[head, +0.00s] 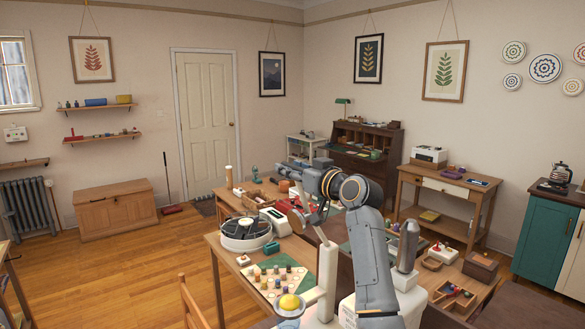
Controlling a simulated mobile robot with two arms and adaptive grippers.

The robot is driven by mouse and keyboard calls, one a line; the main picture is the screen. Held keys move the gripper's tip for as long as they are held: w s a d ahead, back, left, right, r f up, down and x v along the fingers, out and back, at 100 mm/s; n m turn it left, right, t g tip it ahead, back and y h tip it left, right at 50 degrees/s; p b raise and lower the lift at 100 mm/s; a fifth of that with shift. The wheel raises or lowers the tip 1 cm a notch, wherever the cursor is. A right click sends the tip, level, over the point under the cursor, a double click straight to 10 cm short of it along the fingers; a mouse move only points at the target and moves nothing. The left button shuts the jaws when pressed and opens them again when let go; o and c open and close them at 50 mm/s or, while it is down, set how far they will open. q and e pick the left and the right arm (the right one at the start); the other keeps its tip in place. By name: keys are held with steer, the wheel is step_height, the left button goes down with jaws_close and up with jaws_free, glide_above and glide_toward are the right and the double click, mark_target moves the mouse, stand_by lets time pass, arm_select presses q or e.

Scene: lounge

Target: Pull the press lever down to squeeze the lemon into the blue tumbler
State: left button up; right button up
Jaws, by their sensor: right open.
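The press shows as a white upright column (328,275) at the front of the near table. A thin pale lever (320,235) slants up and left from its top towards my right gripper. A yellow lemon (289,302) sits on the press, low and left of the column. My right gripper (298,187) is open, above and left of the column's top, near the upper end of the lever. I cannot tell if it touches the lever. My left gripper is out of view.
A wooden chair (192,303) is at the left. Open floor lies further left.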

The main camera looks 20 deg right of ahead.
steer(key=shift+s+r, duration=0.1)
jaws_close()
steer(key=shift+a+f, duration=0.25)
steer(key=s+a+f+n+b, duration=0.3)
steer(key=a+f+n+b, duration=0.15)
steer(key=a+f, duration=0.3)
steer(key=s+a+f+n+b, duration=0.2)
steer(key=a+f+n+b, duration=0.3)
steer(key=f, duration=0.4)
arm_select(q)
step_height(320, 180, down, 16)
steer(key=b, duration=0.6)
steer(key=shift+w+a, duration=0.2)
arm_select(e)
step_height(320, 180, down, 19)
steer(key=a+n, duration=0.2)
steer(key=n, duration=0.4)
steer(key=shift+s+f+n, duration=0.2)
steer(key=shift+n, duration=0.15)
steer(key=shift+f, duration=0.1)
